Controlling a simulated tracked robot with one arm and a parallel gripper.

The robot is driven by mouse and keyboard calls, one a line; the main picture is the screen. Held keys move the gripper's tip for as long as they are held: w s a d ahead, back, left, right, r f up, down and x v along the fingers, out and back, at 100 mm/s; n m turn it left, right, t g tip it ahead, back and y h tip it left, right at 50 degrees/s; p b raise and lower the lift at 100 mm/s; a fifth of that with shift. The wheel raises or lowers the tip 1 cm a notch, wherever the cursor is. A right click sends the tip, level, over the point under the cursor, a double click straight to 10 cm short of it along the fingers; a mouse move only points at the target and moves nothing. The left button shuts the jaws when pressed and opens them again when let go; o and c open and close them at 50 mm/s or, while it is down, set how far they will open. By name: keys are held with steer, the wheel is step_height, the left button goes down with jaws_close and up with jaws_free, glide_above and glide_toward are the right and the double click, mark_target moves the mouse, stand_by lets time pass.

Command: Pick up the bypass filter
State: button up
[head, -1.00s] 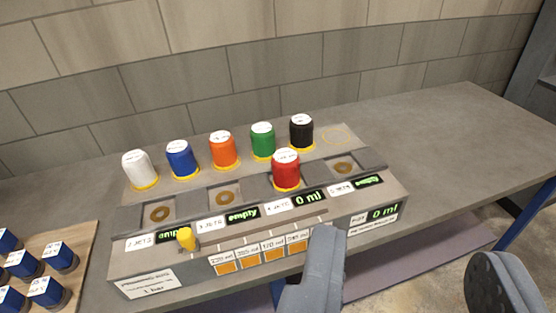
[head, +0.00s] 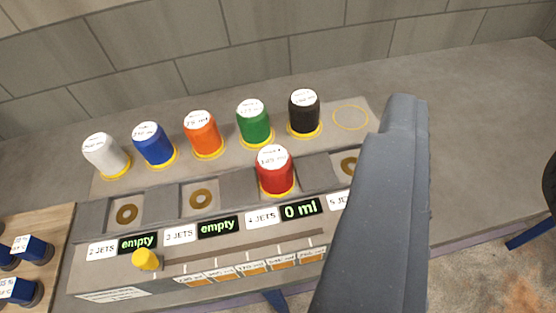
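No label that I can read names the bypass filter, so I cannot tell which thing it is. A row of capped canisters stands on the console's back ledge: white (head: 106,155), blue (head: 153,145), orange (head: 203,135), green (head: 253,123) and black (head: 304,113). Each sits in a yellow ring, and small print on their tops is unreadable. A red canister (head: 275,171) stands in a front bay. My gripper (head: 480,150) is at the right, its large grey finger over the console's right end and the other at the picture's edge. The fingers are wide apart with nothing between them.
The grey console (head: 120,270) has bays with brass rings, displays reading "empty" and "0 ml", and a yellow knob (head: 146,259). An empty yellow ring (head: 350,117) lies right of the black canister. The bench at back right is clear.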

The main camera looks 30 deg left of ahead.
steer(key=o, duration=0.7)
steer(key=shift+w+f, duration=0.15)
steer(key=shift+w, duration=0.1)
steer(key=o, duration=0.5)
steer(key=shift+n+g, duration=0.3)
steer(key=shift+n, duration=0.1)
steer(key=w+f+p, duration=0.1)
steer(key=w+f, duration=0.2)
steer(key=w, duration=0.1)
steer(key=w+f+p, duration=0.2)
steer(key=w+f, duration=0.1)
steer(key=f, duration=0.1)
steer(key=shift+w+a, duration=0.1)
steer(key=shift+w, duration=0.25)
steer(key=n+g+y+p, duration=0.3)
steer(key=n+y+p, duration=0.1)
steer(key=y+p, duration=0.25)
glide_toward(273, 161)
steer(key=shift+h, duration=0.45)
steer(key=x, duration=0.6)
steer(key=shift+w+a+f, duration=0.15)
steer(key=shift+w+a, duration=0.05)
steer(key=shift+a, duration=0.1)
steer(key=shift+r+p+x, duration=0.2)
steer(key=shift+p+x, duration=0.2)
steer(key=shift+x, duration=2.65)
